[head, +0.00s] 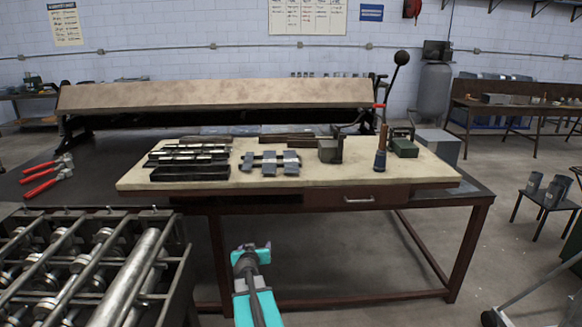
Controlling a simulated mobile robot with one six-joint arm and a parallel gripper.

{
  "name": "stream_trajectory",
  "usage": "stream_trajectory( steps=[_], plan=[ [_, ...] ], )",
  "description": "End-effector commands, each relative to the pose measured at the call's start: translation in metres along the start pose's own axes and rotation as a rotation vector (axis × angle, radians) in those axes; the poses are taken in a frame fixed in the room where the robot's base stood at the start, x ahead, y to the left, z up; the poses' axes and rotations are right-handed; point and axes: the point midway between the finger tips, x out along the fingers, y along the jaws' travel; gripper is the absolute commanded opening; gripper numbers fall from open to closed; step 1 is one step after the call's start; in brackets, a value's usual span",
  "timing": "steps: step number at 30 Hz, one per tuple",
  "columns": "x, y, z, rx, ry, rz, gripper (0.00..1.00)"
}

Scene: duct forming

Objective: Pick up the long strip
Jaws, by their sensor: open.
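Several long dark metal pieces lie on the pale bench top (335,178), left of its middle. A dark box-like piece or tray (189,173) is at the front of this group, with silvery strips (188,156) behind it. Thin dark strips (287,138) lie near the back edge. I cannot tell which of these is the long strip. My gripper (251,250) is open and empty in front of the bench, below the level of its top and well apart from the strips. Its jaws are small in the picture.
Short grey metal pieces (270,163) lie at the bench's middle. A lever tool (330,150) and a blue-based handled tool (381,150) stand to the right. A roller machine (90,265) fills the lower left. Red-handled tools (45,180) lie on the dark surface at left.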

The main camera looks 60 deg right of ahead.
Motion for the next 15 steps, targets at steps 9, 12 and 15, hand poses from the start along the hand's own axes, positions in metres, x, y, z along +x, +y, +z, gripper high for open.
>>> stream_trajectory(
  steps=[9,12,15],
  plan=[
    [-0.003,0.110,-0.155,0.077,0.288,-0.002,0.69],
    [-0.011,0.138,-0.189,0.082,0.351,-0.010,0.69],
    [-0.018,0.157,-0.212,0.083,0.390,-0.019,0.69]
  ],
)
